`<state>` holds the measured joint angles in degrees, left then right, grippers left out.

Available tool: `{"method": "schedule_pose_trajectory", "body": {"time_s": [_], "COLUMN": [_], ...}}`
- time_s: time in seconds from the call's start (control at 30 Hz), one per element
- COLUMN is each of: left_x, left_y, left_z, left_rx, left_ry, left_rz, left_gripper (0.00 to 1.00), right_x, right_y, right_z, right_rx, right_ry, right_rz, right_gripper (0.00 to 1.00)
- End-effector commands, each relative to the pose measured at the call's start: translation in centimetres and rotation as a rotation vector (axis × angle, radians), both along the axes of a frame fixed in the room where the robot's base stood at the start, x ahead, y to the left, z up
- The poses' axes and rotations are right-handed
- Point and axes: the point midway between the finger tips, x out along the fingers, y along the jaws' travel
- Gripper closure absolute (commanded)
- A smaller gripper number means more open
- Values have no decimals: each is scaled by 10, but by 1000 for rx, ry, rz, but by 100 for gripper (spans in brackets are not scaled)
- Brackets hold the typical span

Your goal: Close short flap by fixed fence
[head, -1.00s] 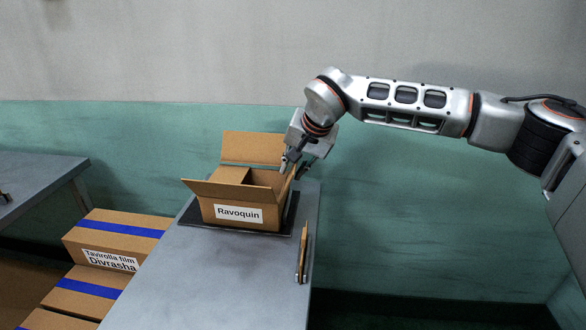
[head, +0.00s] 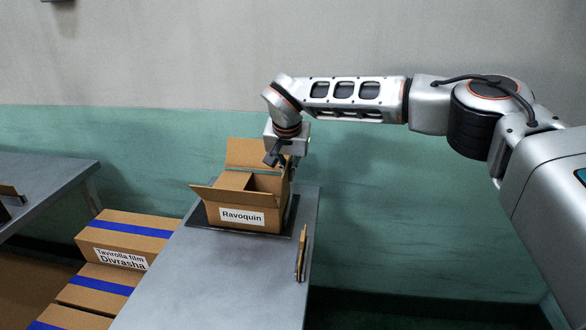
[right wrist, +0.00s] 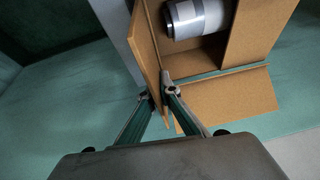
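The open carton labelled Ravoquin (head: 222,214) stands on a dark mat on the grey table. Its front long flap (head: 215,196) sticks out toward me and its back flap (head: 250,152) stands up. My right gripper (head: 275,158) is over the carton's right rear side. In the right wrist view its fingertips (right wrist: 160,96) are a little apart, with the edge of a side cardboard panel (right wrist: 148,45) between them. A firm grip is not visible. A grey-white cylinder (right wrist: 195,18) lies inside. I cannot identify the fixed fence. My left gripper is out of view.
A slim brown upright piece (head: 302,252) stands at the table's right edge. Taped cartons (head: 125,238) are stacked at lower left. Another grey table (head: 45,185) is at far left. The front of the main table (head: 210,290) is clear.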

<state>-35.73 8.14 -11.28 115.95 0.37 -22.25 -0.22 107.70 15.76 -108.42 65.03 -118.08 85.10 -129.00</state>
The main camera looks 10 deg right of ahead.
Motion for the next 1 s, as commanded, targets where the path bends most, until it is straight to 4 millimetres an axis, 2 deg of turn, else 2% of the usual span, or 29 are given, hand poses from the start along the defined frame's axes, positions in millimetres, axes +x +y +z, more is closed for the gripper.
{"method": "schedule_pose_trajectory", "body": {"time_s": [0.03,0.37,0.57,0.8,1.0], "left_x": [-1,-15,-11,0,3], "left_y": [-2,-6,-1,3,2], "left_z": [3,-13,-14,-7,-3], "left_rx": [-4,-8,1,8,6], "left_ry": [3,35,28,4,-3], "left_rz": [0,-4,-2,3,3], "left_gripper": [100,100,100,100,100], "right_x": [1,5,6,6,6], "right_y": [4,11,13,13,13], "right_z": [6,-2,-4,-3,-2], "right_rx": [-34,-202,-260,-286,-288], "right_ry": [8,89,117,130,131], "right_rz": [1,0,0,1,1], "right_gripper": [100,100,100,100,100]}}
